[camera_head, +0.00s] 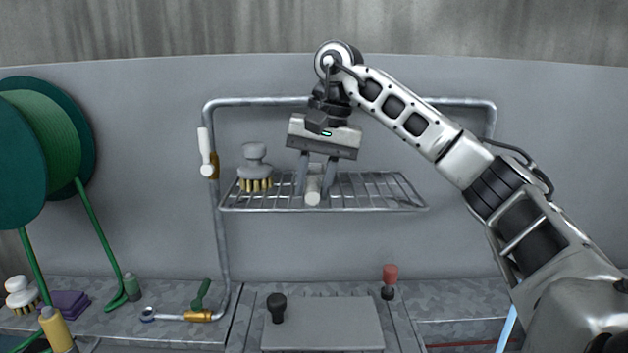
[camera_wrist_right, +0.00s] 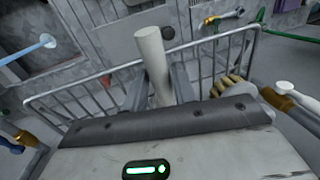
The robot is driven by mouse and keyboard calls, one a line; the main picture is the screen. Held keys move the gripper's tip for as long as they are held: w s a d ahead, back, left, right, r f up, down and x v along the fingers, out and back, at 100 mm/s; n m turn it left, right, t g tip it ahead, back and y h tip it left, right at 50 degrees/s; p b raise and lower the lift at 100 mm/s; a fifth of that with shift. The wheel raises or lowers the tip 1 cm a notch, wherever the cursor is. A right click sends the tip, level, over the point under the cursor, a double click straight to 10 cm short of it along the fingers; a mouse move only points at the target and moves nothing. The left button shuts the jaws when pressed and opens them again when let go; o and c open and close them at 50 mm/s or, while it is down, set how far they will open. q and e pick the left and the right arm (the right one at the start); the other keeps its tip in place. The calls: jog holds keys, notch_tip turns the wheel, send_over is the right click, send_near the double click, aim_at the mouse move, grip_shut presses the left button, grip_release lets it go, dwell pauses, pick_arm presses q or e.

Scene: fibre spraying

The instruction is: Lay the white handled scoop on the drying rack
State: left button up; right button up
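The white handled scoop (camera_head: 313,190) shows as a pale cylinder end between the fingers of my right gripper (camera_head: 315,185), at the middle of the drying rack (camera_head: 375,208). Its scoop part is hidden. In the right wrist view, the white handle (camera_wrist_right: 152,60) stands out between the two fingers, which appear to press on its sides. The fingers are down at the level of the rack wires. I cannot tell whether the scoop touches the wires. My left gripper is not in view.
A brush (camera_head: 254,165) with yellow bristles stands on the rack's left end, close to the gripper. The rack's right part is free. A green hose reel (camera_head: 45,150) is at far left.

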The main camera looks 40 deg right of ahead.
jog(key=shift+o, duration=0.9)
jog(key=shift+r, duration=0.1)
notch_tip(320, 180, up, 12)
jog(key=s+d, duration=0.1)
jog(key=shift+s+d, duration=0.3)
jog(key=shift+d, duration=0.05)
